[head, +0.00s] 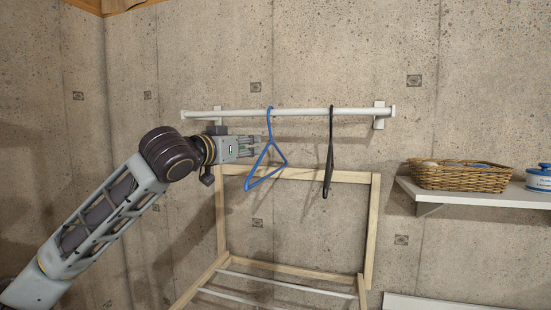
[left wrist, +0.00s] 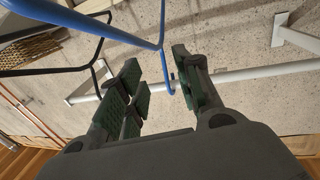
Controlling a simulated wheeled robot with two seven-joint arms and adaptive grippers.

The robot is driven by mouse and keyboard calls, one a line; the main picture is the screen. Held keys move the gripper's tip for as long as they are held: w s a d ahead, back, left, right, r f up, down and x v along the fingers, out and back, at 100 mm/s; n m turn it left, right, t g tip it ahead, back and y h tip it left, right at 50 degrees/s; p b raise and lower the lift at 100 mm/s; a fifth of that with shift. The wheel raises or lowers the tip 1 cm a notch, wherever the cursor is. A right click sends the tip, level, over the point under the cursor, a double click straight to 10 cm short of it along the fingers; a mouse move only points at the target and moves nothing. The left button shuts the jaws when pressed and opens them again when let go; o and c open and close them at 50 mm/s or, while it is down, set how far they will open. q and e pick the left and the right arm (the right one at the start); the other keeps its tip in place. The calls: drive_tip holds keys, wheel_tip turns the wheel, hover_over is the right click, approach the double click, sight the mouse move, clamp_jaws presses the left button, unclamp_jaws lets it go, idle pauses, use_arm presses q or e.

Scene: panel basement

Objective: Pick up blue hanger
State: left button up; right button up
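The blue hanger (head: 277,152) hangs by its hook from the white wall rail (head: 300,112) in the head view. My left gripper (head: 252,146) is at the hanger's left side, just below the rail, near the hanger's neck. In the left wrist view my left gripper (left wrist: 162,85) is open, with its green-padded fingers apart. The blue hanger (left wrist: 112,32) crosses the top of that view, and its neck and hook run down between or just beyond the fingertips. I cannot tell whether a finger touches it. My right gripper is not in view.
A black hanger (head: 329,160) hangs on the rail to the right of the blue one. A wooden rack (head: 372,230) stands below. A white shelf (head: 470,195) at right holds a wicker basket (head: 460,177) and a white-and-blue container (head: 539,178). The concrete wall is close behind.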

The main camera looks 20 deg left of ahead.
use_arm(q)
drive_tip(key=shift+s+r, duration=0.15)
drive_tip(key=shift+s, duration=0.05)
drive_tip(key=p, duration=0.3)
approach(271, 139)
drive_tip(key=shift+f+x, duration=0.1)
drive_tip(key=shift+x, duration=1.1)
drive_tip(key=shift+f+x, duration=0.15)
drive_tip(key=shift+x, duration=1.05)
drive_tip(key=shift+w, duration=0.15)
drive_tip(key=shift+p+x, duration=0.85)
drive_tip(key=shift+x, duration=1.8)
drive_tip(key=shift+c, duration=0.3)
clamp_jaws()
